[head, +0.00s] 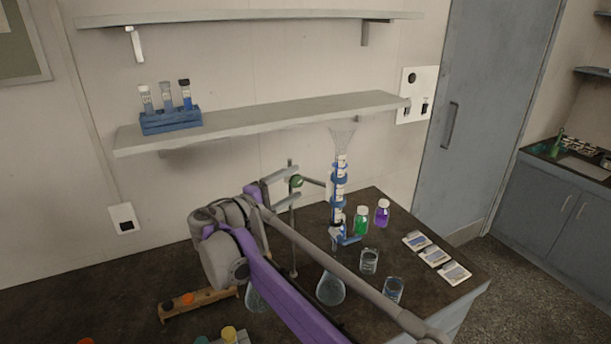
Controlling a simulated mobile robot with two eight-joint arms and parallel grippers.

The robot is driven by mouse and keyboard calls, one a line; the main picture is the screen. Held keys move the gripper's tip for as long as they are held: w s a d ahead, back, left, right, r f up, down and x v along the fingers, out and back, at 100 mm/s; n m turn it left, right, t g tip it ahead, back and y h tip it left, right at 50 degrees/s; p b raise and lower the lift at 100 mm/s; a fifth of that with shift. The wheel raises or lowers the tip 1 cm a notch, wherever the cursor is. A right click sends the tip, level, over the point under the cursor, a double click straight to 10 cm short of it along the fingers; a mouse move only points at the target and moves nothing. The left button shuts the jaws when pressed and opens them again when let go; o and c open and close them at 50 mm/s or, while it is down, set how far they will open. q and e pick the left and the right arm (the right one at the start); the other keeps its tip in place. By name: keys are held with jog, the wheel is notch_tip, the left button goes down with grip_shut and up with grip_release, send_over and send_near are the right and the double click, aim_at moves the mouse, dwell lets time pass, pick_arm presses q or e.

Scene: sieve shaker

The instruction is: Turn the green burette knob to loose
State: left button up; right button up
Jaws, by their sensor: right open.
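The green knob (296,182) is small and sits high on a thin upright stand rod (293,235) at the middle of the bench. My right gripper (299,182) reaches in from the right, its arm folding back across the view. Its two grey fingers are open, one above and one below the knob. I cannot tell whether either finger touches it. A clear column with blue rings (339,187) and a mesh-like funnel top stands just right of the rod. My left gripper is out of view.
Glass flasks (330,289), beakers (369,262), a green bottle (361,222) and a purple bottle (382,214) stand on the dark bench near my arm. A wooden rack (196,303) is in front left. A shelf (265,119) hangs above. The back left of the bench is clear.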

jog(key=x, duration=0.5)
jog(key=shift+w+d, duration=0.2)
grip_shut()
